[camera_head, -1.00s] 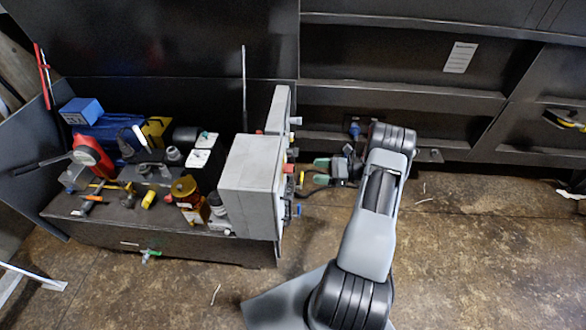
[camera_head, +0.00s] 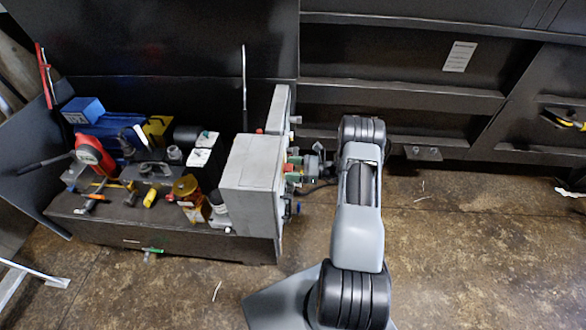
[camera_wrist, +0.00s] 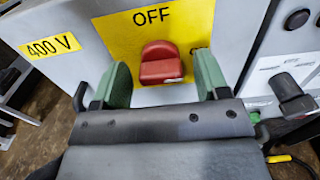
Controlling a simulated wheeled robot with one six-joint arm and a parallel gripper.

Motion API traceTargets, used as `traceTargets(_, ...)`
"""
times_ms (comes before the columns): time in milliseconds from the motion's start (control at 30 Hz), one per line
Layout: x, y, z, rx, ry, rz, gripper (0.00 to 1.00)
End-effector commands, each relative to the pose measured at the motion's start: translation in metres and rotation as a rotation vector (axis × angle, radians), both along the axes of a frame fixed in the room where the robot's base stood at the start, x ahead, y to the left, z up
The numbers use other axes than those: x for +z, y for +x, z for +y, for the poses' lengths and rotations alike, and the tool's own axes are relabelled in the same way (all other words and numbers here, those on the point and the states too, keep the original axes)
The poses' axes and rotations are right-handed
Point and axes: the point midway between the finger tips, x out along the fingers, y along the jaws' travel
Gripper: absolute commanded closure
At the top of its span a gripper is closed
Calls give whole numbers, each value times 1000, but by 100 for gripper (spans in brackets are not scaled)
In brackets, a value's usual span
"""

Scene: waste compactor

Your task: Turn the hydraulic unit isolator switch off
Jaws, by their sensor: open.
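The isolator switch (camera_wrist: 162,64) is a red handle on a yellow plate (camera_wrist: 192,22) marked OFF, seen in the wrist view on the front of a grey cabinet (camera_wrist: 60,72). My gripper (camera_wrist: 163,85) is open, with one green fingertip on each side of the red handle; I cannot tell whether they touch it. In the head view the grey cabinet (camera_head: 250,172) stands at the right end of the hydraulic unit. There my gripper (camera_head: 293,165) is at the cabinet's right-hand face, and the switch itself is not clearly visible.
A black knob (camera_wrist: 290,92) and a dark button (camera_wrist: 297,19) sit right of the switch. A 400 V label (camera_wrist: 50,46) is at left. The hydraulic unit's dark tank (camera_head: 170,240) carries several parts. Open floor (camera_head: 470,240) lies to the right.

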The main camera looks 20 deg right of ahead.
Motion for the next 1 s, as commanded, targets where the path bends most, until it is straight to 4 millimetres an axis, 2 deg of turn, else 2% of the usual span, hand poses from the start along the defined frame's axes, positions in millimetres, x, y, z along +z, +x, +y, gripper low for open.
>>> traceTargets(67, 0, 0, 0, 0, 0, 0, 35)
traceTargets(533, 0, 0, 0, 0, 0, 1, 80)
traceTargets(767, -1, -1, 0, 1, -9, -17, 81)
traceTargets(1000, -4, 0, 0, 1, -70, -124, 81)
